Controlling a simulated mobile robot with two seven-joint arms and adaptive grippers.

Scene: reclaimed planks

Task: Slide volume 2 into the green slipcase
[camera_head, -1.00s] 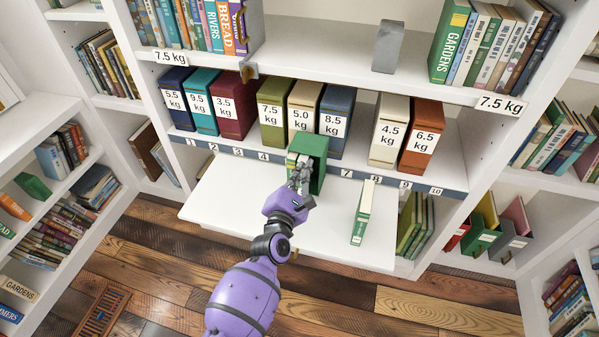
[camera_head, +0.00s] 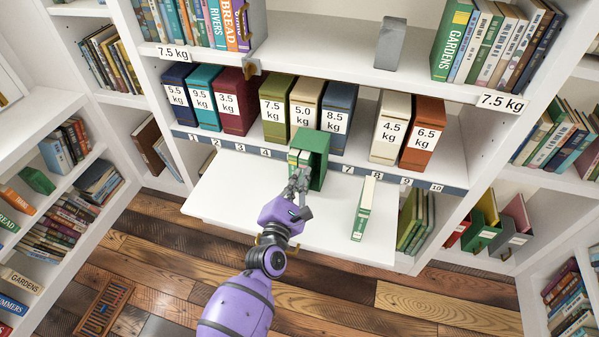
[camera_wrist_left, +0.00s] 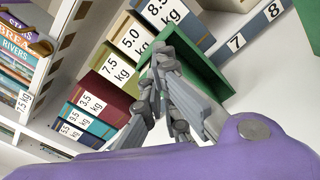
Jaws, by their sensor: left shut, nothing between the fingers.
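A thin green and white book (camera_head: 363,210) stands apart on the board to the right. My right gripper is out of view.
Behind the board (camera_head: 240,194) a shelf holds several weight-labelled boxes, including a blue 8.5 kg one (camera_head: 338,112) and a cream 4.5 kg one (camera_head: 388,128). A grey bookend (camera_head: 389,45) stands on the shelf above. The board is clear left of the slipcase.

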